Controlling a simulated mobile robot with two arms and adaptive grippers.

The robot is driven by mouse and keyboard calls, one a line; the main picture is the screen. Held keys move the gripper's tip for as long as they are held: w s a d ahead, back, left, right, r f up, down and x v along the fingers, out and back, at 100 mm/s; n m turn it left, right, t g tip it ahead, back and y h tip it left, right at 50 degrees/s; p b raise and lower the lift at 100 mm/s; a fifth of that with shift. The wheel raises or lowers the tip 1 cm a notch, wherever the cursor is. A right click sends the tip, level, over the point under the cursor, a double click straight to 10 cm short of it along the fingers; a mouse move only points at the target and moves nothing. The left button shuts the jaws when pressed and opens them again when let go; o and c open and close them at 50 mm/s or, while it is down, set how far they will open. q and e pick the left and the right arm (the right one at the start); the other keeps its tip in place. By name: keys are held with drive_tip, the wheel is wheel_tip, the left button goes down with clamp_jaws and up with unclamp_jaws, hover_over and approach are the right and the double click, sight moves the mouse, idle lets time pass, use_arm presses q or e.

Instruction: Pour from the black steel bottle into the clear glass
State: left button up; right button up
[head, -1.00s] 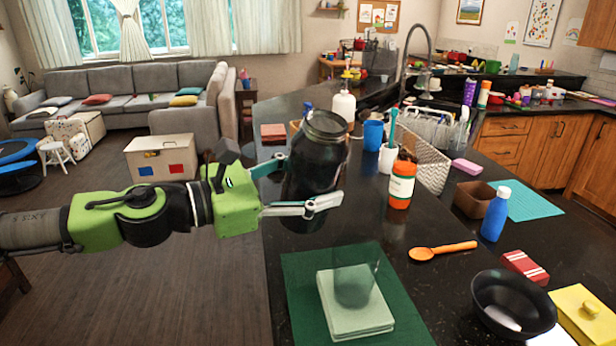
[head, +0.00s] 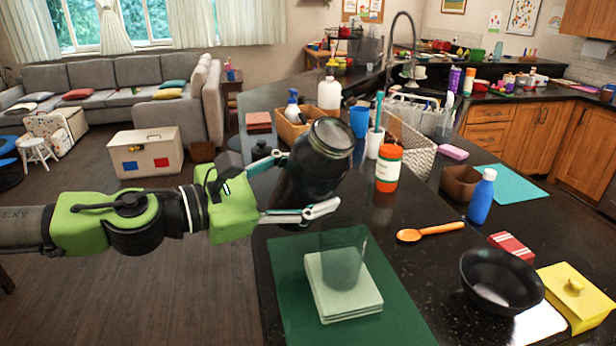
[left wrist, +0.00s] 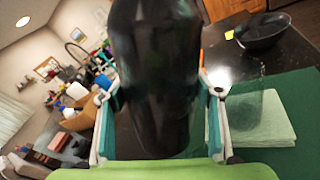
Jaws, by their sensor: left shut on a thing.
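The black steel bottle (head: 312,165) is tilted, its top leaning right in the head view. My left gripper (head: 300,190) is shut on it and holds it above the counter. The bottle (left wrist: 155,75) also fills the middle of the left wrist view, between the fingers of the gripper (left wrist: 160,105). The clear glass (head: 343,262) stands upright on a stack of pale green squares (head: 345,300), in front of and slightly right of the bottle. The glass also shows in the left wrist view (left wrist: 243,112). No stream is visible. My right gripper is not in view.
The stack lies on a dark green mat (head: 290,300). Right of it are an orange spoon (head: 432,231), a black bowl (head: 500,280) and a blue bottle (head: 481,197).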

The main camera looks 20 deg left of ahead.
use_arm(q)
drive_tip(key=shift+w+a+f+m, duration=0.2)
drive_tip(key=shift+a+f+m, duration=0.3)
drive_tip(key=shift+f, duration=0.25)
drive_tip(key=shift+p, duration=0.3)
drive_tip(key=shift+w+a+f+m+y+p, duration=0.3)
drive_tip(key=shift+a+f+m+p, duration=0.15)
drive_tip(key=shift+m, duration=0.35)
drive_tip(key=shift+w+a+r+m+y+p, duration=0.15)
drive_tip(key=shift+a+r+m+y+p, duration=0.2)
drive_tip(key=shift+m+p, duration=0.6)
drive_tip(key=shift+w+a+r+m+p, duration=0.15)
drive_tip(key=shift+m+p, duration=0.4)
drive_tip(key=shift+p, duration=0.55)
drive_tip(key=shift+a+r+m+y+p, duration=0.2)
drive_tip(key=shift+r+m+y+p, duration=0.2)
drive_tip(key=shift+m+p, duration=0.5)
drive_tip(key=shift+r+p, duration=0.25)
drive_tip(key=shift+p, duration=0.25)
drive_tip(key=shift+r+m, duration=0.15)
drive_tip(key=shift+m, duration=0.15)
